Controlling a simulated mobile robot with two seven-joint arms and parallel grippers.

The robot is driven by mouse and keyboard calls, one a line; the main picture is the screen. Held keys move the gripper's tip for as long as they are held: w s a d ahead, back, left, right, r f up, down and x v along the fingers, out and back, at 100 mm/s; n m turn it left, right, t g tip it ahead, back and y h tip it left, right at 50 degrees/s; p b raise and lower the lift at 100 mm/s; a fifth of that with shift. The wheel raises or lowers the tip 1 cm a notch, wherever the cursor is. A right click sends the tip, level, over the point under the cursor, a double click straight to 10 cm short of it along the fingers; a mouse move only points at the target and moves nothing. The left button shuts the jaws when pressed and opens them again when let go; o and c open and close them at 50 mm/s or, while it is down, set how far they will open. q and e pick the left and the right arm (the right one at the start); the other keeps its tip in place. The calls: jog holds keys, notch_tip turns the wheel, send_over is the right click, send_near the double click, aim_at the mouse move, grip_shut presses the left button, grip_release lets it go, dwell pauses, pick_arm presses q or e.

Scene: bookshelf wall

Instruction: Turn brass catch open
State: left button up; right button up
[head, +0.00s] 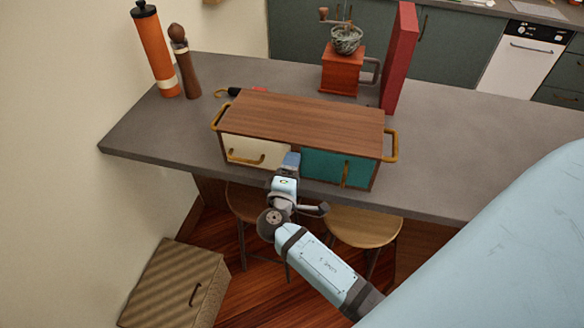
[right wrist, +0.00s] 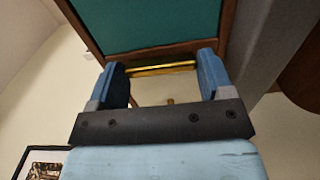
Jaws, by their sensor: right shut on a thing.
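A low wooden cabinet (head: 305,118) stands on the grey counter. Its front has a cream door (head: 262,147) on the left and a teal door (head: 325,164) on the right. My right gripper (head: 291,160) is at the front between the two doors and hides the middle from the head view. In the right wrist view its two blue fingers (right wrist: 163,75) are at either end of a brass bar, the brass catch (right wrist: 160,68), and shut on it. The teal door (right wrist: 150,22) shows above it. My left gripper is not in view.
Brass handles are on the cream door (head: 245,158) and teal door (head: 345,174). Behind the cabinet are a coffee grinder (head: 342,72), a red upright panel (head: 400,58) and a dark-handled item (head: 235,91). An orange cylinder (head: 156,52) and pepper mill (head: 185,66) stand left. Stools (head: 362,226) are below.

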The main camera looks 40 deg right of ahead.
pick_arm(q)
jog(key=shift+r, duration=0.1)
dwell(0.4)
pick_arm(e)
jog(key=o, duration=0.9)
